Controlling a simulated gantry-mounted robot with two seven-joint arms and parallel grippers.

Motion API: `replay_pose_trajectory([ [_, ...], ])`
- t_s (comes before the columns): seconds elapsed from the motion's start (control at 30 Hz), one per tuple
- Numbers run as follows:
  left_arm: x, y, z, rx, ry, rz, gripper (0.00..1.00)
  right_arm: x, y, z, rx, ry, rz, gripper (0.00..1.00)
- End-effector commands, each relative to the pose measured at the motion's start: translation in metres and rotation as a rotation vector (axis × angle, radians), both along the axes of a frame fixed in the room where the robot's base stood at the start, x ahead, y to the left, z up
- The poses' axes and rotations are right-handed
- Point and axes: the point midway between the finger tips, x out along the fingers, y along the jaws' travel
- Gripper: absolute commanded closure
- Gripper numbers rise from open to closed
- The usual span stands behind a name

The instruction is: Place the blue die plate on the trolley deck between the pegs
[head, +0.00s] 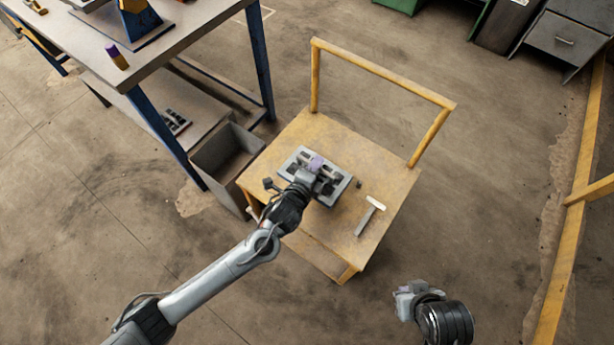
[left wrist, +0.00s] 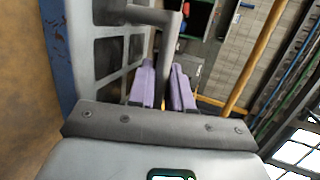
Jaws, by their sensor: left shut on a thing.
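The die plate (head: 341,193) is a grey slab with dark rectangular openings and a bar handle. It is over the middle of the yellow trolley deck (head: 395,180). In the left wrist view the plate (left wrist: 88,85) shows a worn blue edge. My left gripper (head: 316,163) is shut on the plate's handle, its purple fingers on either side of the bar in the left wrist view (left wrist: 166,88). A small dark peg (head: 359,184) stands right of the plate. Other pegs are hidden or unclear. Whether the plate touches the deck I cannot tell. My right gripper (head: 405,292) is away from the trolley.
A T-shaped metal tool (head: 369,215) lies on the deck's right part. The trolley's yellow push handle (head: 380,72) rises at the far side. A grey open bin (head: 228,160) and a blue-legged workbench (head: 185,42) stand left. The floor right of the trolley is clear.

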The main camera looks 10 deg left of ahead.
Motion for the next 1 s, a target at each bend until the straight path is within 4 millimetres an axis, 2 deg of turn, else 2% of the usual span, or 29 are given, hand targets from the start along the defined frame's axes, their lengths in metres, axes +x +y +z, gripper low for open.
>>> replay_pose_trajectory([
  [0.03,0.01,-0.005,-0.004,-0.006,-0.008,0.0,1.0,0.0,0.0,-0.008,0.001,0.0,-0.001,1.0],
  [0.2,0.03,-0.016,-0.016,-0.006,-0.009,0.0,1.0,0.0,0.001,-0.017,0.005,0.0,-0.004,1.0],
  [0.4,0.041,-0.022,-0.023,-0.006,-0.009,0.0,1.0,0.0,0.002,-0.022,0.008,0.0,-0.005,1.0],
  [0.63,0.043,-0.024,-0.028,-0.006,-0.008,-0.001,1.0,0.0,0.002,-0.025,0.007,0.0,-0.005,1.0],
  [1.0,0.043,-0.024,-0.064,-0.006,-0.007,0.0,1.0,0.0,0.0,-0.043,0.0,0.001,0.001,1.0],
])
